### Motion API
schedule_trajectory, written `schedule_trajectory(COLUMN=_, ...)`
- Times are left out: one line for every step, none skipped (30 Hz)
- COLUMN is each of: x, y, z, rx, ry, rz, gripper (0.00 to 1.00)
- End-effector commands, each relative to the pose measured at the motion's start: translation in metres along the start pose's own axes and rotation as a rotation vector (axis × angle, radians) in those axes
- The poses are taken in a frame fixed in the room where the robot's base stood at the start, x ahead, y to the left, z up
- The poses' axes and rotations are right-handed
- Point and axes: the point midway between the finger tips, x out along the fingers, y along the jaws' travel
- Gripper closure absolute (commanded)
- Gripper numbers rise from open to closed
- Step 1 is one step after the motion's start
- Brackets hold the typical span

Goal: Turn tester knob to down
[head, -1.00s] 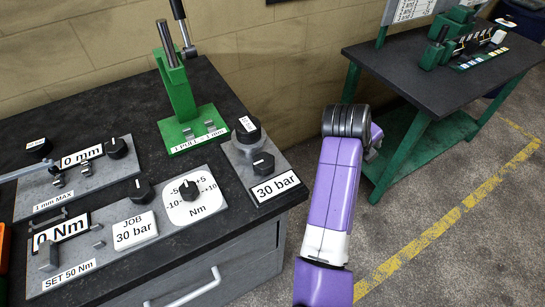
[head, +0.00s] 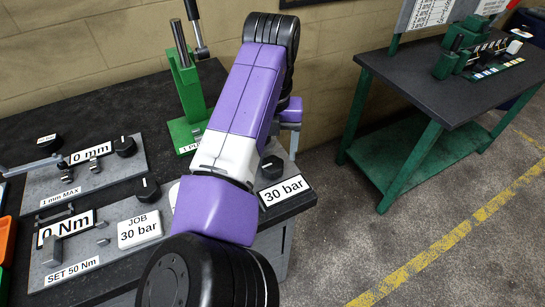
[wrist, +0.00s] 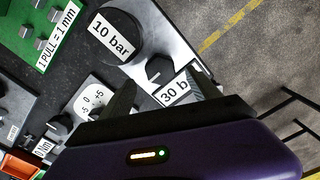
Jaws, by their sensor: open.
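A black knob (head: 271,167) with a white mark sits on a grey panel at the bench's right corner, beside a "30 bar" label (head: 283,190). In the wrist view this knob (wrist: 160,70) lies just beyond my open fingers, next to a large black cylinder marked "10 bar" (wrist: 110,36). My gripper (wrist: 160,92) is open and empty, with its fingers apart over the panel and partly covering the "30 bar" label. I cannot tell whether a finger touches anything. In the head view my forearm hides the gripper and the cylinder.
A green stand (head: 189,95) with a lever is behind. To the left are a "0 mm" panel (head: 45,188), a "0 Nm" panel (head: 100,252) and a "JOB 30 bar" plate (head: 140,230). A second table (head: 430,75) stands at right, with open floor between.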

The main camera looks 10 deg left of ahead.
Motion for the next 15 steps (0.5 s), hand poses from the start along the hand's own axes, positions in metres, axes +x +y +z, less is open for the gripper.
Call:
schedule_trajectory(x=0.007, y=0.000, z=-0.001, rx=0.000, ry=0.002, rz=-0.001, gripper=0.29)
schedule_trajectory(x=0.012, y=0.000, z=-0.001, rx=0.000, ry=0.002, rz=-0.001, gripper=0.29)
schedule_trajectory(x=0.018, y=-0.001, z=-0.001, rx=0.000, ry=0.002, rz=-0.002, gripper=0.29)
schedule_trajectory(x=0.021, y=-0.001, z=-0.001, rx=0.000, ry=0.002, rz=-0.002, gripper=0.29)
schedule_trajectory(x=0.024, y=-0.001, z=0.000, rx=0.000, ry=0.002, rz=-0.002, gripper=0.29)
schedule_trajectory(x=0.028, y=-0.001, z=0.000, rx=0.000, ry=0.000, rz=-0.001, gripper=0.29)
schedule_trajectory(x=0.030, y=-0.001, z=0.000, rx=0.000, ry=0.000, rz=-0.001, gripper=0.29)
schedule_trajectory(x=0.032, y=-0.001, z=0.000, rx=0.000, ry=0.000, rz=-0.001, gripper=0.29)
schedule_trajectory(x=0.035, y=-0.001, z=0.000, rx=0.000, ry=0.000, rz=0.000, gripper=0.29)
schedule_trajectory(x=0.036, y=-0.001, z=0.000, rx=0.000, ry=0.000, rz=0.000, gripper=0.29)
schedule_trajectory(x=0.037, y=-0.001, z=0.000, rx=0.000, ry=0.000, rz=0.000, gripper=0.29)
schedule_trajectory(x=0.037, y=-0.001, z=0.000, rx=0.000, ry=0.000, rz=0.000, gripper=0.29)
schedule_trajectory(x=0.038, y=-0.001, z=0.000, rx=0.000, ry=0.000, rz=0.000, gripper=0.29)
schedule_trajectory(x=0.038, y=-0.001, z=0.000, rx=0.000, ry=-0.001, rz=0.000, gripper=0.29)
schedule_trajectory(x=0.038, y=-0.001, z=0.000, rx=0.000, ry=-0.001, rz=0.000, gripper=0.29)
